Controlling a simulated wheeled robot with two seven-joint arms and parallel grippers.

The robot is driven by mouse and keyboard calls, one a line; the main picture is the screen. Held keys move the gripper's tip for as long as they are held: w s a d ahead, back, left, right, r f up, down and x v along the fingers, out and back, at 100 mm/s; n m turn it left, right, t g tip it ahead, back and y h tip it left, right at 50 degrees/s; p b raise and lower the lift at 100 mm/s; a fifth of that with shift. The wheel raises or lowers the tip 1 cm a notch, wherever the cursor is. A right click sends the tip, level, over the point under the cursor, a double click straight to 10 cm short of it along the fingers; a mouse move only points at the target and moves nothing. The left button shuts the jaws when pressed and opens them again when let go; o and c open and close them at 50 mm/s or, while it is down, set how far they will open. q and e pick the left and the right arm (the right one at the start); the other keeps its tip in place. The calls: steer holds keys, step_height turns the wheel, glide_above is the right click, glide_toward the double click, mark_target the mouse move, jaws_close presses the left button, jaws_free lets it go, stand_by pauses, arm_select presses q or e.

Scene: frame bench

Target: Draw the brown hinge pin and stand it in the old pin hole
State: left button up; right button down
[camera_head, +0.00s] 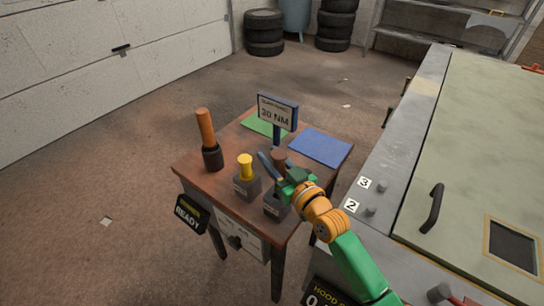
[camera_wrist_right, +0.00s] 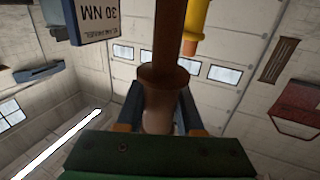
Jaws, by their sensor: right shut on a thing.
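The brown hinge pin (camera_head: 279,155) is upright between the fingers of my right gripper (camera_head: 280,168), over the small table. In the right wrist view the brown pin (camera_wrist_right: 168,40) runs up the middle, with a wider collar, and my right gripper (camera_wrist_right: 160,112) is shut on it. A grey block (camera_head: 272,206) stands just below the gripper; whether the pin's lower end is in it is hidden. A second grey block (camera_head: 246,190) beside it holds a yellow pin (camera_head: 245,166). I cannot tell which opening is the old pin hole. My left gripper is not in view.
The wooden table (camera_head: 236,141) also holds an orange-handled tool (camera_head: 205,128) in a black base, a 30 NM sign (camera_head: 277,112), a green mat (camera_head: 262,126) and a blue mat (camera_head: 320,146). A large pale panel (camera_head: 478,135) with a black handle lies to the right.

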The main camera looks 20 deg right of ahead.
steer(key=shift+r+p, duration=0.1)
steer(key=shift+p, duration=0.2)
stand_by(0.6)
steer(key=shift+f+b, duration=2.6)
steer(key=shift+f, duration=0.6)
steer(key=shift+s+a+f, duration=0.1)
steer(key=shift+f, duration=0.05)
